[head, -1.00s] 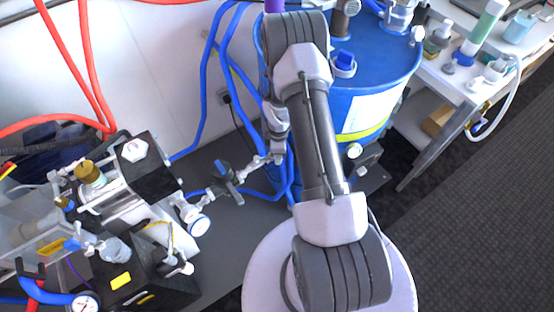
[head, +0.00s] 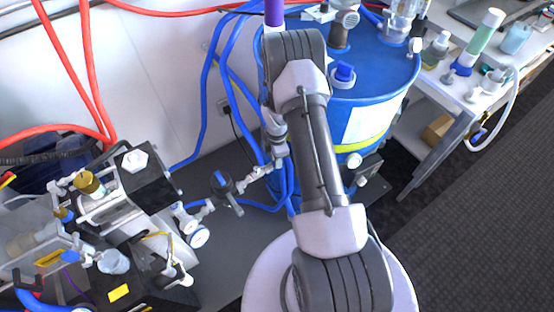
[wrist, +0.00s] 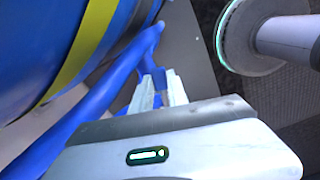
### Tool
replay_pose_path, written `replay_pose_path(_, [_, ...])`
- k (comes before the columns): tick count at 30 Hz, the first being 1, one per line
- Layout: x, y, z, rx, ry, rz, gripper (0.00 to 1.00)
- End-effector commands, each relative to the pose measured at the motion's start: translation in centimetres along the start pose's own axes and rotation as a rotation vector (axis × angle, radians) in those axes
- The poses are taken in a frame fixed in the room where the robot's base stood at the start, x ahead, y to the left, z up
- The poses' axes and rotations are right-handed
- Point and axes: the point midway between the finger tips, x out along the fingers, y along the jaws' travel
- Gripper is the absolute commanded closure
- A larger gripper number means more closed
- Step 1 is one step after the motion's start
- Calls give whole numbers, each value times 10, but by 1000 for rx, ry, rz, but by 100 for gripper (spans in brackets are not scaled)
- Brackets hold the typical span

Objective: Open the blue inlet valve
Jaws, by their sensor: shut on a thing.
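In the wrist view my gripper (wrist: 158,92) is shut, with a small blue piece (wrist: 159,82) between its two pale fingers. The piece looks like the blue inlet valve's handle, but little of it shows. A blue hose (wrist: 146,60) passes just behind the fingertips, and the valve body is hidden. In the head view my arm covers the place where the gripper works, so the grip and the handle's angle cannot be made out there. A dark inline fitting (head: 222,184) with a crossbar sits in the piping left of my arm.
The blue drum (head: 385,82) with a yellow band stands close behind my arm. A pump unit (head: 135,180) with a gauge and hoses fills the left. A white bench (head: 428,108) with bottles is at the right. Dark floor (head: 470,215) is clear at lower right.

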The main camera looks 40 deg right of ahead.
Motion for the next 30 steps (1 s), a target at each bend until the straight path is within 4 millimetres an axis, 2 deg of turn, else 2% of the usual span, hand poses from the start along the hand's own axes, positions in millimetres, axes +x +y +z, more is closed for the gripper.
replay_pose_path(5, [0,0,0,1,0,1,100])
replay_pose_path(6, [0,0,0,1,0,1,76])
replay_pose_path(9, [0,0,0,1,0,0,58])
replay_pose_path(17, [0,0,0,1,0,0,58])
replay_pose_path(20, [-6,0,0,1,0,1,58])
replay_pose_path(23, [-27,1,0,2,0,2,58])
replay_pose_path(30, [-108,1,0,1,-1,4,58])
